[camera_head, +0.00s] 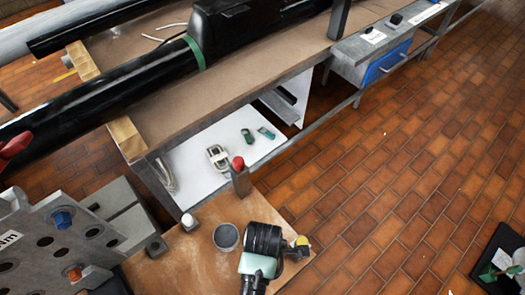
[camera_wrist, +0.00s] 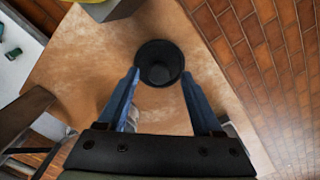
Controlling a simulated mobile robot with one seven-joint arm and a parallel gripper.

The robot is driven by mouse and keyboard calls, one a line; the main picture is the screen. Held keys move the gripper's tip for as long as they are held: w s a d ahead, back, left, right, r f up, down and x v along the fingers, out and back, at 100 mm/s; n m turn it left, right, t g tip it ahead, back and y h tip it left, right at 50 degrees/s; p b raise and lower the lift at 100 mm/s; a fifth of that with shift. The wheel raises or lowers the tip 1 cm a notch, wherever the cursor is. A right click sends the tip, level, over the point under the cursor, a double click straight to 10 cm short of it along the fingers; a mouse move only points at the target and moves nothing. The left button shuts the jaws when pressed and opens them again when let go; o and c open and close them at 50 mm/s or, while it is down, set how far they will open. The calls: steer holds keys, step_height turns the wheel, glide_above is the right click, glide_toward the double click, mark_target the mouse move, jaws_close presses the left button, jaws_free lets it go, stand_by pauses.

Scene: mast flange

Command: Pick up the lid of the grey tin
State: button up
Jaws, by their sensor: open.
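A round grey tin (camera_head: 226,237) stands on the wooden board in the head view, with a dark grey top inside a lighter rim. A round, dark tin (camera_wrist: 160,60), which looks like the same one, shows in the wrist view. I cannot tell its lid apart from its body there. My gripper (camera_wrist: 159,75) is open, with a blue finger on each side of the tin's near part in the picture. I see no contact, and the height gap is unclear. In the head view the fingers are hidden.
The wooden board (camera_head: 170,272) also carries a white-topped knob (camera_head: 190,222) and a dark block (camera_head: 155,247). A red-topped post (camera_head: 238,172) rises at its far edge. A white shelf (camera_head: 205,145) with small items lies beyond. Brick floor (camera_head: 400,170) is open at the right.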

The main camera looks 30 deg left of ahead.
steer(key=shift+f, duration=0.85)
jaws_close()
steer(key=shift+r, duration=0.1)
